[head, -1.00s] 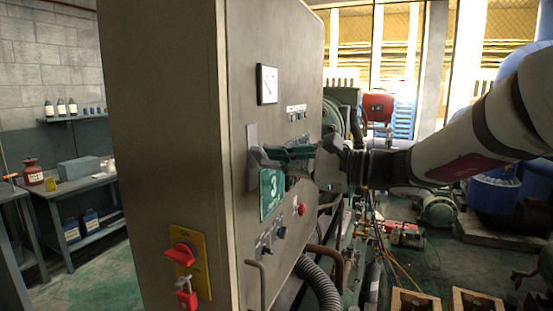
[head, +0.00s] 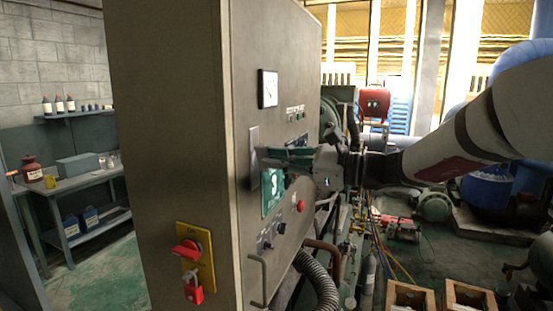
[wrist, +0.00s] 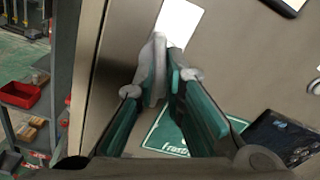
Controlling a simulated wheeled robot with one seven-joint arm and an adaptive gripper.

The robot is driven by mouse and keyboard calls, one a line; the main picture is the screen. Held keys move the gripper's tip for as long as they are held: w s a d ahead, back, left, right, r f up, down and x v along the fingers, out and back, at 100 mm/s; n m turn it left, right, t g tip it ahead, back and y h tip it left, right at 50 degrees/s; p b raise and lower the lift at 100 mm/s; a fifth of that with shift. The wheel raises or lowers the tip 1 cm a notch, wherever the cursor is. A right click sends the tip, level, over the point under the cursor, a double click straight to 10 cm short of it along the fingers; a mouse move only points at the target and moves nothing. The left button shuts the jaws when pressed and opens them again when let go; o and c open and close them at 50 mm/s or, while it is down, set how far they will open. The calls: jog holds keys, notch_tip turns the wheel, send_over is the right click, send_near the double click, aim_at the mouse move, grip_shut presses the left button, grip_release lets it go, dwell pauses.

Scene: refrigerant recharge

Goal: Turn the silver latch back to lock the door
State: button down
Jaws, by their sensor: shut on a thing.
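The silver latch has an upright backplate (head: 254,172) on the door (head: 288,50) of the grey-beige cabinet, near the door's left edge. My gripper (head: 268,158) reaches in from the right with its green-padded fingers at the latch. In the wrist view, my gripper (wrist: 163,88) is shut on the grey latch handle (wrist: 152,62), whose end shows between and beyond the fingertips. The bright plate (wrist: 180,20) shows just above it. The fingers hide part of the handle. The door looks flush with the cabinet; a small gap cannot be told.
A green sign (head: 272,190) sits just under my fingers, with a red button (head: 300,206) and dark knobs below. A yellow plate with a red switch (head: 186,250) and padlock is on the cabinet's side. A bent door handle (head: 258,282) sticks out low.

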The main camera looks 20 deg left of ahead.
dwell(0.4)
jog(key=m+p, duration=0.1)
jog(key=m, duration=0.2)
jog(key=c, duration=1.8)
grip_release()
jog(key=shift+m, duration=0.3)
jog(key=shift+o, duration=0.2)
jog(key=d+p, duration=0.1)
jog(key=d, duration=0.8)
jog(key=shift+s, duration=0.35)
